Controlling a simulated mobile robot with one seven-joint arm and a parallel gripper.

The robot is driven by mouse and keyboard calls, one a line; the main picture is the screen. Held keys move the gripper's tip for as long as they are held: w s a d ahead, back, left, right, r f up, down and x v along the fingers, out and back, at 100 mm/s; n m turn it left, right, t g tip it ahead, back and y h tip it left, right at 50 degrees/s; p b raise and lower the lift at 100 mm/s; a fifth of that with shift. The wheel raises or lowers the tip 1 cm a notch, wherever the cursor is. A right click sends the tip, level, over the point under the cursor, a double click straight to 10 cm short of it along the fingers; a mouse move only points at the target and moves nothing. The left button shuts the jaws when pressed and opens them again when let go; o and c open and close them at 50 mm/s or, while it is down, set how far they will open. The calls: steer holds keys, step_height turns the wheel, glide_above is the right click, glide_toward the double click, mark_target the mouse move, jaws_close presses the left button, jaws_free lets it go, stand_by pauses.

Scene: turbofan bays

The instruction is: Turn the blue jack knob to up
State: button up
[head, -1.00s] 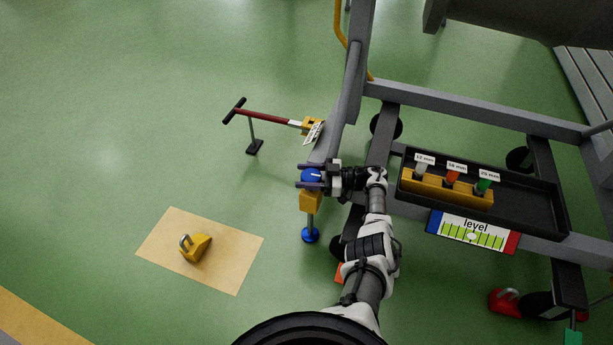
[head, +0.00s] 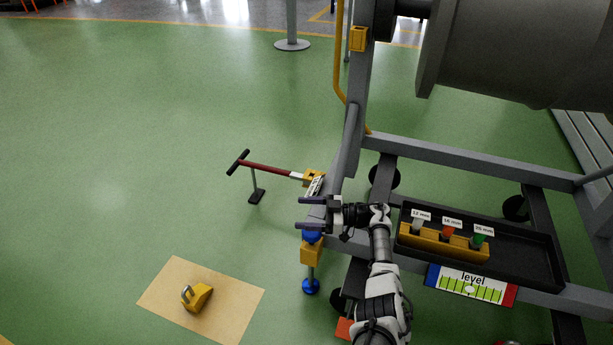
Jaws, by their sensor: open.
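The blue jack knob (head: 312,238) sits on top of a yellow block (head: 312,253) on the jack post beside the grey stand frame. The jack's round blue foot (head: 311,287) is on the green floor. My gripper (head: 307,212) is open and empty, its two dark fingers pointing left. In the picture it is just above the knob, and the lower finger and wrist hide part of the knob's top. The knob's pointer and labels cannot be read here.
A black tray (head: 528,262) with a yellow holder of tagged tools is at right, above a level gauge (head: 468,284). A red-handled tow bar (head: 264,168) extends left. A yellow chock (head: 197,294) lies on a tan mat (head: 243,304). The floor at left is clear.

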step_height(320, 180, up, 12)
steer(key=p, duration=0.3)
steer(key=shift+f, duration=0.15)
